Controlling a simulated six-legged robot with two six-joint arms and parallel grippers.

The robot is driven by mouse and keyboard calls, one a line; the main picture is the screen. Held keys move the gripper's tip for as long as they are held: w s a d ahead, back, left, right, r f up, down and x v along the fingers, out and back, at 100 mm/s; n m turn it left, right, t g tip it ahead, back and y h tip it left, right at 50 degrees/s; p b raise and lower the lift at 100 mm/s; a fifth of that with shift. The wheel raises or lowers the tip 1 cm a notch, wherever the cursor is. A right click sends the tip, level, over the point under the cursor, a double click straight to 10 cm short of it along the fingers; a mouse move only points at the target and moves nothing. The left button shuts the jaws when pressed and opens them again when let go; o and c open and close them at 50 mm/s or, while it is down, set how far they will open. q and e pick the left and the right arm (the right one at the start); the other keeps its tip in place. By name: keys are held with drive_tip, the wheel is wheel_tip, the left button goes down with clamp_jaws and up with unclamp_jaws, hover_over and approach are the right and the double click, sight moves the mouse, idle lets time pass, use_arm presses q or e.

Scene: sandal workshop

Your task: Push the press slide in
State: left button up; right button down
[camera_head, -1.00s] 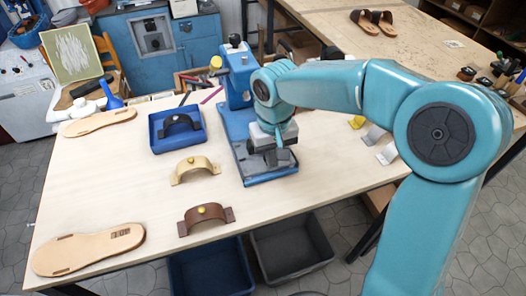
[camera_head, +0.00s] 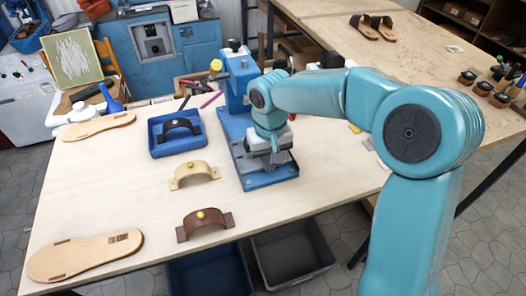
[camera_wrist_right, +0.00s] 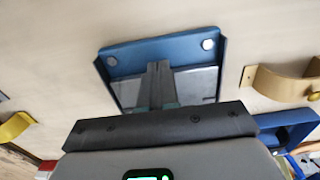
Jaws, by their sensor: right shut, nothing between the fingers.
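The blue press (camera_head: 238,80) stands upright at the far middle of the light wooden table, its base plate (camera_head: 256,181) reaching toward me. My right gripper (camera_head: 281,158) is low over the front part of this base, pointing down, with its fingers shut and empty. In the right wrist view the shut fingers (camera_wrist_right: 159,82) lie over a grey plate between the dark side rails, behind the blue front edge (camera_wrist_right: 160,52) with two round bolts. I cannot tell whether the fingers touch the slide. My arm and hand hide part of the press. My left gripper is not in view.
A blue tray (camera_head: 154,148) holds a black strap (camera_head: 180,128). A cream strap (camera_head: 195,174) and a brown strap (camera_head: 206,223) stand left of the press base. Sandal soles (camera_head: 85,256) lie along the left edge. Bins (camera_head: 293,252) sit below the front edge.

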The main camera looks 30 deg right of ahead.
drive_tip(key=shift+w+d+r+p, duration=0.1)
drive_tip(key=shift+w+d+p, duration=0.15)
drive_tip(key=shift+w+p, duration=0.55)
drive_tip(key=shift+w+d+f+p, duration=0.15)
drive_tip(key=shift+w+p, duration=0.3)
drive_tip(key=shift+w, duration=0.7)
drive_tip(key=shift+w+d+r+p, duration=0.15)
drive_tip(key=shift+w+d+p, duration=0.15)
drive_tip(key=shift+w+p, duration=0.5)
drive_tip(key=w+p, duration=0.1)
drive_tip(key=w, duration=0.1)
drive_tip(key=w+d+p, duration=0.1)
drive_tip(key=w+p, duration=0.1)
drive_tip(key=shift+w, duration=0.1)
drive_tip(key=r+p, duration=0.1)
drive_tip(key=r, duration=0.1)
drive_tip(key=r+p, duration=0.3)
drive_tip(key=r, duration=0.2)
drive_tip(key=shift+s+a, duration=0.1)
drive_tip(key=shift+s, duration=0.25)
drive_tip(key=shift+f, duration=0.1)
